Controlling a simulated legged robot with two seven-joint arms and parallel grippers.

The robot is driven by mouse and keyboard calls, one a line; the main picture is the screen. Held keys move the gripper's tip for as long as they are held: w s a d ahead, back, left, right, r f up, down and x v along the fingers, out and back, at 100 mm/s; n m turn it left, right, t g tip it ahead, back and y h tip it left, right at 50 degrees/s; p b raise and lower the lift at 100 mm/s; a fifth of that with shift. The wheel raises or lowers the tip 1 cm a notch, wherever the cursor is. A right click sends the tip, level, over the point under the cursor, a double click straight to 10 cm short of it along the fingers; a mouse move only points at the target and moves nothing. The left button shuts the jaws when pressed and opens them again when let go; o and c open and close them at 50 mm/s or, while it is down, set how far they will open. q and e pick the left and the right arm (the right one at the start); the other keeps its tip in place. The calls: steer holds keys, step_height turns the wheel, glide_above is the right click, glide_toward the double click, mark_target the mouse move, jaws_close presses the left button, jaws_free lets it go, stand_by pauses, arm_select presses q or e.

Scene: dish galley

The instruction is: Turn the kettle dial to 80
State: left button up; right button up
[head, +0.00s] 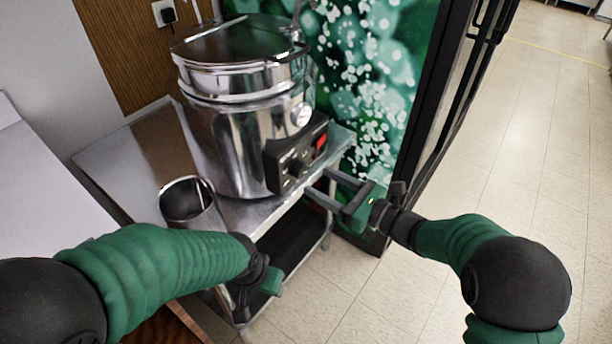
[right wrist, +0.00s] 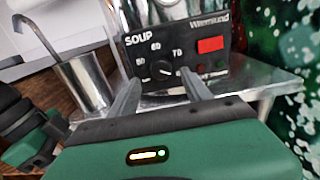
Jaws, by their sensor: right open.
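The kettle (head: 232,135) is a large steel pot with a lid, standing on a steel cart. Its black control panel (head: 297,152) carries a dark dial (head: 294,168) and a red display. In the right wrist view the dial (right wrist: 161,70) has a pale pointer mark, with printed numbers around it. My right gripper (head: 318,184) is open and empty, its fingers pointing at the panel. In the right wrist view its fingertips (right wrist: 158,86) stand on either side of the dial; contact cannot be told. My left gripper (head: 258,296) hangs by the cart's front edge, its jaws unclear.
A steel cup (head: 190,208) with a ladle handle in the right wrist view (right wrist: 38,38) stands left of the kettle. The steel cart (head: 135,150) has a lower shelf. A dark-framed door stands at the right, with open tiled floor (head: 530,150) beyond.

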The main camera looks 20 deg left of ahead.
mark_target(303, 172)
steer(key=x, duration=0.4)
steer(key=shift+w+a, duration=0.15)
steer(key=shift+w, duration=0.05)
arm_select(q)
steer(key=shift+d+f, duration=0.25)
steer(key=shift+d, duration=0.05)
arm_select(e)
steer(key=shift+a, duration=0.15)
steer(key=shift+a, duration=0.1)
jaws_close()
arm_select(q)
steer(key=shift+a, duration=0.1)
